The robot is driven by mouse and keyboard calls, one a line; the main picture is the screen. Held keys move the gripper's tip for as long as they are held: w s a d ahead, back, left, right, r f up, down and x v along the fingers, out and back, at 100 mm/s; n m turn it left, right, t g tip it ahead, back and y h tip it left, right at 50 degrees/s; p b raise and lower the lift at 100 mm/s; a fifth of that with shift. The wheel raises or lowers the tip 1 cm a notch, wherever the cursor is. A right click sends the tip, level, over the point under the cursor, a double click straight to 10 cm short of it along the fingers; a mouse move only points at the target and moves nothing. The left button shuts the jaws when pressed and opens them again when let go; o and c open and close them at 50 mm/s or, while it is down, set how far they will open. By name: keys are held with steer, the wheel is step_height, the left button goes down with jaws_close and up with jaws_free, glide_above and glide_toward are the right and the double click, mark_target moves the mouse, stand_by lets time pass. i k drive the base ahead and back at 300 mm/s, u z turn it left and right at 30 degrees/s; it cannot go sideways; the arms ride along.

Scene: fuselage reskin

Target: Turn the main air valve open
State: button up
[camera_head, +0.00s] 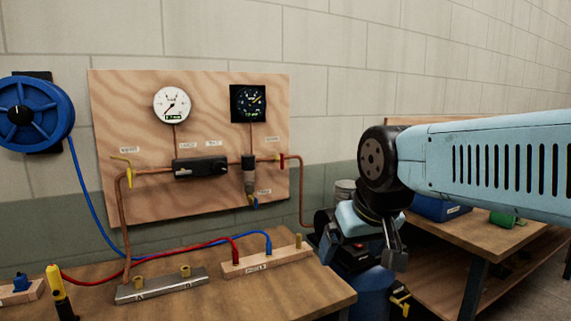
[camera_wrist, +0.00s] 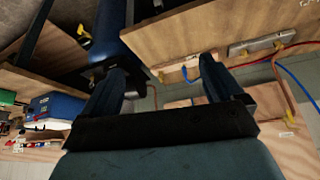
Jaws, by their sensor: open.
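A plywood board (camera_head: 220,205) on the wall carries copper piping with several fittings. A yellow lever (camera_head: 122,160) sits at the pipe's left end and a red handle (camera_head: 282,159) at its right end. A regulator (camera_head: 249,175) with a small blue part at its bottom hangs between them. The labels are too small to read, so I cannot tell which fitting is the main air valve. My gripper (camera_head: 392,252) is right of the board, apart from it, pointing down. In the wrist view my gripper (camera_wrist: 160,78) has its fingers spread with nothing between them.
A white gauge (camera_head: 172,104) and a black gauge (camera_head: 248,104) sit above the pipe. The front bench (camera_head: 200,300) holds a metal manifold (camera_head: 162,285) and a wooden block (camera_head: 267,262) with red and blue hoses. A blue hose reel (camera_head: 36,115) hangs left. Another bench (camera_head: 470,240) stands right.

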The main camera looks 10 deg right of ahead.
mark_target(281, 159)
steer(key=u, duration=0.05)
steer(key=k, duration=1.15)
steer(key=z, duration=0.8)
steer(key=i, duration=1.75)
steer(key=u, duration=0.6)
